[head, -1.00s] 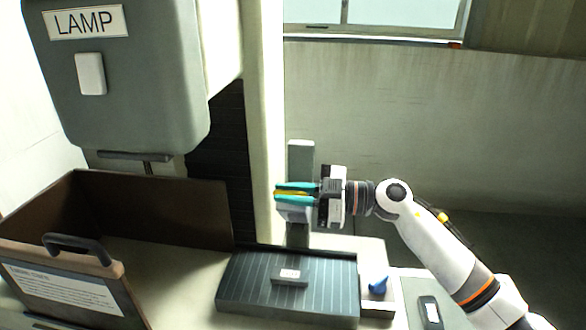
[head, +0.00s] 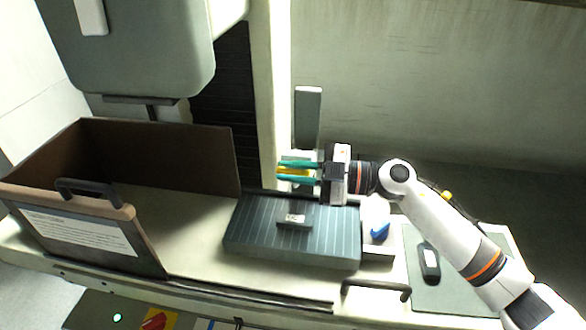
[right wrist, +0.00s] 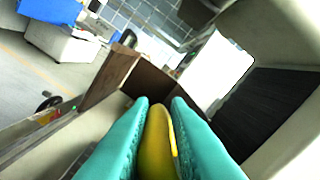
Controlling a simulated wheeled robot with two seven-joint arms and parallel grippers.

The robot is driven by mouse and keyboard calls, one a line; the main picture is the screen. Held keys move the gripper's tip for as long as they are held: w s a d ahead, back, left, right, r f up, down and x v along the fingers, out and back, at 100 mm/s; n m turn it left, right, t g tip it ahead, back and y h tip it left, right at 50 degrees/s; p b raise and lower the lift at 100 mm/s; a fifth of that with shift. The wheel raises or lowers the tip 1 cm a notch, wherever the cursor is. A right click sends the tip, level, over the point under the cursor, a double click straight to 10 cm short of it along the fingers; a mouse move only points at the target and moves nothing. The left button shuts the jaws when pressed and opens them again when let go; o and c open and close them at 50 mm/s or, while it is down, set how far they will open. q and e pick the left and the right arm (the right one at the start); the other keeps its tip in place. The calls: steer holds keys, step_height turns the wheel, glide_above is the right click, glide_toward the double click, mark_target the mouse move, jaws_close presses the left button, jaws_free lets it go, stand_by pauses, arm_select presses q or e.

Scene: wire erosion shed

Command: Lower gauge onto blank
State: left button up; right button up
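My right gripper (head: 284,172) comes in from the right, level, above the back edge of the ribbed plate. Its teal fingers are closed about a yellow piece (head: 293,171), which also shows between them in the right wrist view (right wrist: 157,145). I take it for the gauge's grip; the rest of the gauge is largely hidden. A grey post (head: 307,118) stands behind the gripper. The blank seems to be the small grey labelled block (head: 293,224), lying on the dark ribbed plate (head: 255,245), lower in the picture than the gripper and apart from it. My left gripper is not in view.
A brown open box (head: 187,160) with a black handle stands at left, under the grey lamp housing (head: 140,50). Right of the plate are a blue object (head: 379,231) and a dark handheld device (head: 429,262) on a grey mat (head: 463,290).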

steer(key=o, duration=0.4)
steer(key=shift+c, duration=0.2)
steer(key=s+d+b, duration=0.2)
steer(key=d+b, duration=0.1)
steer(key=d, duration=0.8)
steer(key=shift+d, duration=0.4)
steer(key=shift+s+f, duration=0.1)
